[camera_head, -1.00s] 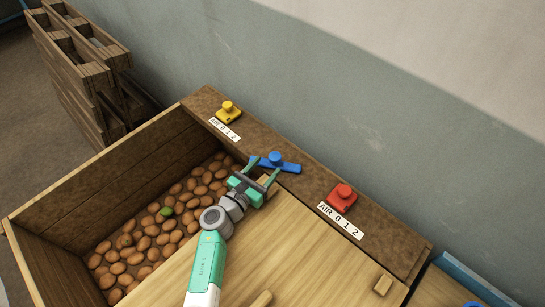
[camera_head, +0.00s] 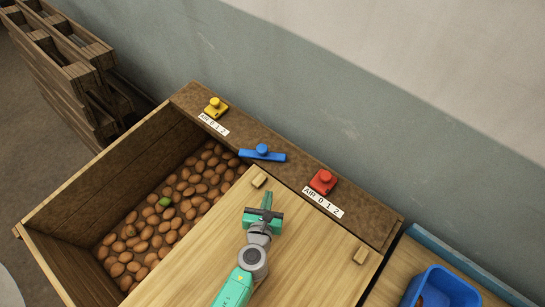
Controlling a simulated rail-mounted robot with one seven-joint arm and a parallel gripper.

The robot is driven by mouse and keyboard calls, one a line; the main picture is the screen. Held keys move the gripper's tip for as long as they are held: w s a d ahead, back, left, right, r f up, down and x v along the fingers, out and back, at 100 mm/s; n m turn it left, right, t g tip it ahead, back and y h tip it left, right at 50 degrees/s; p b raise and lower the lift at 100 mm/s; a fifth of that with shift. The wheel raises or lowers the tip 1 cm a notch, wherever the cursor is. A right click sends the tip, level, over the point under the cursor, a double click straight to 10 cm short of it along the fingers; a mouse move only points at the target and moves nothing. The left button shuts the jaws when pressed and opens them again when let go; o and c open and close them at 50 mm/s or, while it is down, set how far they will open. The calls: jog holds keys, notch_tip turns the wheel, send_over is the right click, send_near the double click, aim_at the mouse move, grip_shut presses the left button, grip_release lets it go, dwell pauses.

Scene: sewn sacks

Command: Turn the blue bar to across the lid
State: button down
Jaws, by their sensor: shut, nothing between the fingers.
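The blue bar (camera_head: 274,156) with a round knob on its middle is mounted on the dark back ledge (camera_head: 225,141). It lies at a slant to the ledge, its left end near the ledge's front edge by the bin opening. The wooden lid (camera_head: 310,245) covers the right part of the bin, its back left corner just below the bar. The bar does not visibly reach over the lid. My gripper (camera_head: 267,197) is shut and empty above the lid, in front of the bar and apart from it.
A yellow knob (camera_head: 215,107) and a red knob (camera_head: 323,181) sit on the ledge beside white labels. Brown round items (camera_head: 160,220) fill the open bin. A blue tray (camera_head: 440,285) is at the lower right.

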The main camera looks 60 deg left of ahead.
jog(key=shift+s+d+r, duration=0.1)
jog(key=shift+s+d, duration=0.05)
jog(key=shift+d, duration=0.3)
jog(key=b, duration=0.4)
send_near(275, 160)
jog(key=x, duration=0.5)
jog(key=shift+w, duration=0.25)
jog(key=shift+w+a, duration=0.3)
jog(key=shift+a, duration=0.2)
